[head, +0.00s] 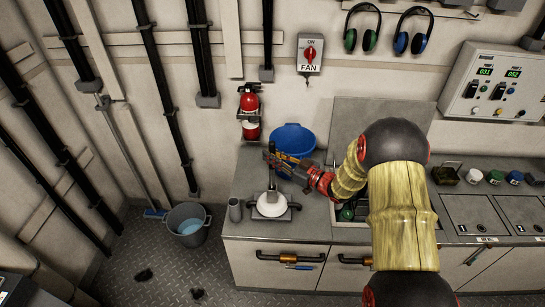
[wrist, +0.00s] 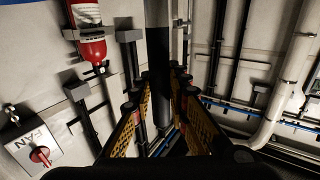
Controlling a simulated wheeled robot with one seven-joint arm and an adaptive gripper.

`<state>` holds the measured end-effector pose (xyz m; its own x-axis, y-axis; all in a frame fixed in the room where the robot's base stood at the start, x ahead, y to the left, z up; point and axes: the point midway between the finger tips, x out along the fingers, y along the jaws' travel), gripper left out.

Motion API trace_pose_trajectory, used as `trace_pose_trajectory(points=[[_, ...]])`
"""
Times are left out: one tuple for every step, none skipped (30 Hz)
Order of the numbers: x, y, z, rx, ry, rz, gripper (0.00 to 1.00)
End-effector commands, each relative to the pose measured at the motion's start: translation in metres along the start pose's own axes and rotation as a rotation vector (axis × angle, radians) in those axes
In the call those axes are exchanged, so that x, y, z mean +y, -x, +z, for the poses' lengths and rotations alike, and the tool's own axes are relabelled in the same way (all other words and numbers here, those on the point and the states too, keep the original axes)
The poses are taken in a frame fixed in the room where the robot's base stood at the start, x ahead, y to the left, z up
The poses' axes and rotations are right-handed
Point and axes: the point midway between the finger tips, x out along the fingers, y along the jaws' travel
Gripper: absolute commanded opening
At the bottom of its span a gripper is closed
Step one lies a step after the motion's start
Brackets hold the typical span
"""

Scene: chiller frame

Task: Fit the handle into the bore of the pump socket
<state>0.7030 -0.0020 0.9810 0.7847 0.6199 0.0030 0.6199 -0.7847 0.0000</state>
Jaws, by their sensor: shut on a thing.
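The pump (head: 271,208) has a white dome on a dark base and stands on the left end of the counter. Its dark socket (head: 272,187) rises from the dome. My gripper (head: 272,160) is above and slightly behind the pump, shut on the handle. In the wrist view the handle (wrist: 158,35) is a rod, grey in one part and black in another, running between the yellow perforated fingers (wrist: 155,95). In the head view the handle is small and partly hidden by the fingers. I cannot tell whether its lower end is in the bore or apart from it.
A blue tub (head: 293,138) stands behind the gripper. A grey cup (head: 235,210) stands left of the pump. A red extinguisher (head: 250,115) hangs on the wall. A bucket (head: 188,225) is on the floor. A sink (head: 350,212) is right of the pump, under my arm.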

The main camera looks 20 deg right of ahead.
Motion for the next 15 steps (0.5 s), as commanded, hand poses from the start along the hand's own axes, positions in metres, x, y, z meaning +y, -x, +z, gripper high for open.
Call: trace_pose_trajectory(points=[[0.0003,-0.0002,-0.002,0.002,0.001,0.0,0.0],[0.0003,-0.0002,-0.0021,0.001,0.001,0.0,0.0],[0.0002,-0.0002,-0.0019,0.001,0.001,0.0,0.0],[0.0002,-0.0002,-0.0016,0.001,0.001,0.0,0.0],[0.0002,-0.0002,-0.0008,0.001,0.001,0.0,0.0],[0.0002,-0.0002,0.0006,0.001,0.001,0.0,0.0],[0.0002,-0.0001,0.0016,0.001,0.001,0.0,0.0],[-0.0001,0.0,0.0026,0.0,0.0,0.0,0.17],[-0.0001,0.0,0.0019,0.0,0.0,0.0,0.19],[0.0,0.0,0.0018,0.0,0.0,0.0,0.21],[-0.0001,0.0,0.0017,0.0,0.0,0.0,0.23],[-0.0001,0.0,0.0017,0.0,0.0,0.0,0.25],[-0.0001,0.0,0.0017,0.0,0.0,0.0,0.27],[-0.0001,0.0,0.0017,0.0,0.0,0.0,0.28],[-0.0001,0.0,0.0017,0.0,0.0,0.0,0.31]])
